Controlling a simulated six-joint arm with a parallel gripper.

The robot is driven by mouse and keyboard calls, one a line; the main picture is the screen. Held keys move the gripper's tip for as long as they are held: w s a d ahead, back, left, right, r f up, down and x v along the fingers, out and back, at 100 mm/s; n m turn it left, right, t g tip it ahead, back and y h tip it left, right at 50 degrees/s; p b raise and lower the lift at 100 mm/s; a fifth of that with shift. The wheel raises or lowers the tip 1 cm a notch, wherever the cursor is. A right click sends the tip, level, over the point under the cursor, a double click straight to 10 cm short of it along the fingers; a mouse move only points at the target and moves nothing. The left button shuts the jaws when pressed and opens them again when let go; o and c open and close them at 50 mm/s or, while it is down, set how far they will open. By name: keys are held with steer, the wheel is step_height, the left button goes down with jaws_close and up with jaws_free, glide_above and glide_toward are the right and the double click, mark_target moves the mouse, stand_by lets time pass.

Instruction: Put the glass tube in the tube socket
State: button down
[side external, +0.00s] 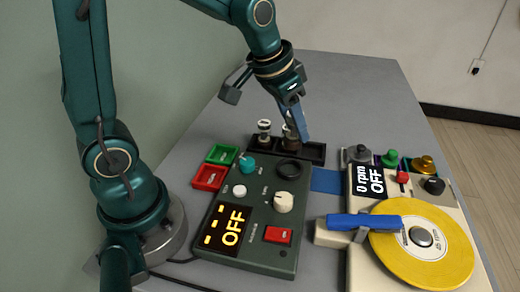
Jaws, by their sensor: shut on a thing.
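My gripper (291,117) points down over the black tray behind the dark green amplifier box. It is shut on a glass tube (290,136) with a pale top and a dark lower part. The tube is roughly upright, its lower end at the tray; I cannot tell whether it touches the tray floor. A blue finger partly covers the tube. A black round ring (288,169) on the amplifier's top, near its back right corner, looks like the tube socket. It shows nothing standing in it.
A second tube (264,133) stands left in the black tray (316,152). The amplifier (258,208) has knobs, a red switch and an OFF display. Green (221,154) and red (209,177) bins sit left. A turntable with a yellow record (450,260) stands right. Grey table is clear behind.

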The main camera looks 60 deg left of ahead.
steer(key=shift+f, duration=3.1)
steer(key=shift+f, duration=0.55)
steer(key=shift+c, duration=1.9)
jaws_free()
steer(key=shift+r, duration=3.55)
